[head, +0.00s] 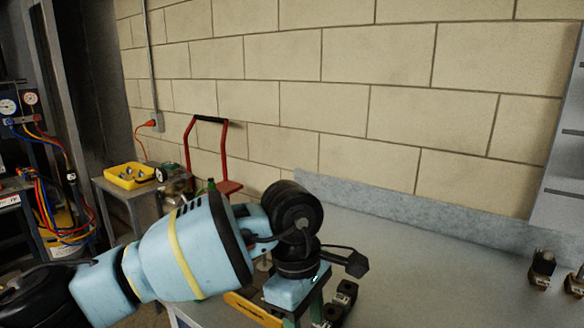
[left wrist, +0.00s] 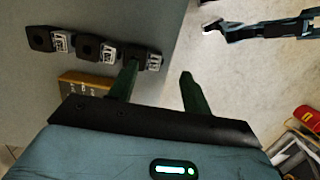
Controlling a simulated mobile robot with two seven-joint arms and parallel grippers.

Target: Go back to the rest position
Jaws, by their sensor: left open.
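My left arm comes in from the left in the head view. Its gripper (head: 303,312) points down at the near left edge of the grey worktop (head: 420,285). In the left wrist view the two green fingers of the left gripper (left wrist: 158,82) stand apart with nothing held between them. The left finger overlaps the nearest of several black-and-silver fittings (left wrist: 150,60) in a row on the worktop; I cannot tell whether it touches. In the head view, dark fittings (head: 345,293) sit just right of the gripper. My right gripper does not show.
A yellow-brown block (left wrist: 85,82) lies beside the fittings. More fittings (head: 541,270) stand at the worktop's right. A yellow tray (head: 128,175) on a side table, a red hand truck (head: 224,160) and a gauge rack (head: 20,105) are at the left. The worktop's middle is clear.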

